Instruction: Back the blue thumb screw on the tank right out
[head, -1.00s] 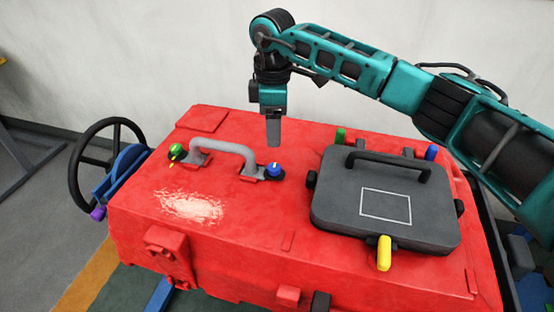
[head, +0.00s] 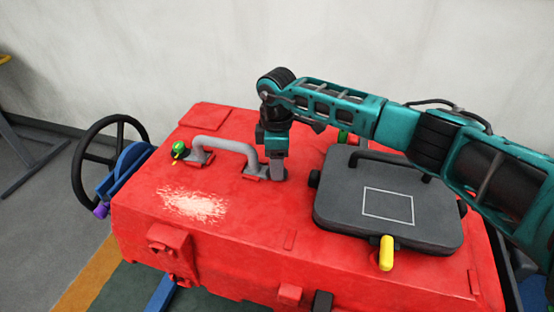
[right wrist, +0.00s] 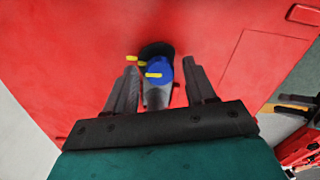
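The blue thumb screw (right wrist: 162,68) shows in the right wrist view on the red tank (head: 238,228), with a yellow mark on its head and another yellow mark beside it. My right gripper (right wrist: 160,64) points down over it, its two fingers apart on either side of the screw, with gaps showing. In the head view my right gripper (head: 278,172) is at the right end of the grey handle (head: 225,143) and hides the blue screw. My left gripper is not in view.
A green thumb screw (head: 179,149) sits at the handle's left end. A dark grey lid (head: 340,205) with a black handle and a yellow knob (head: 386,253) is on the right. A black handwheel (head: 78,175) stands at the tank's left.

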